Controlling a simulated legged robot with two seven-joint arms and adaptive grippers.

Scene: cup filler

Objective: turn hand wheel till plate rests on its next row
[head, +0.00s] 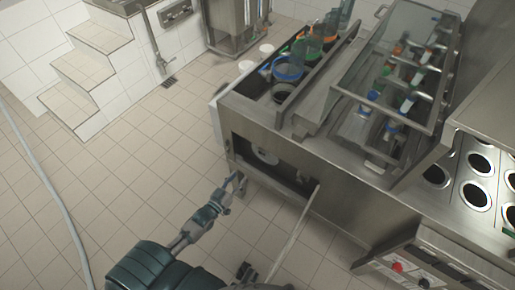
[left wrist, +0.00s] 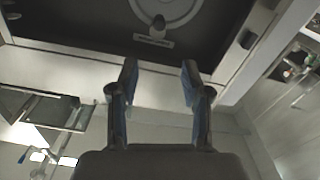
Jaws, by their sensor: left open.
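The hand wheel (head: 264,155) is a pale disc inside the dark opening in the front of the steel machine. My left gripper (head: 236,179) is just outside the opening, left of and below the wheel. In the left wrist view its two fingers (left wrist: 158,80) are apart and empty, with the knob ahead between them. I cannot tell which part is the plate.
A glass-covered frame (head: 405,65) with coloured nozzles stands on the machine. Clear cups with coloured rims (head: 287,68) stand in a trough beside it. A pale rod (head: 296,232) slants before the machine. Tiled floor (head: 110,170) is free at left; a hose (head: 50,180) lies there.

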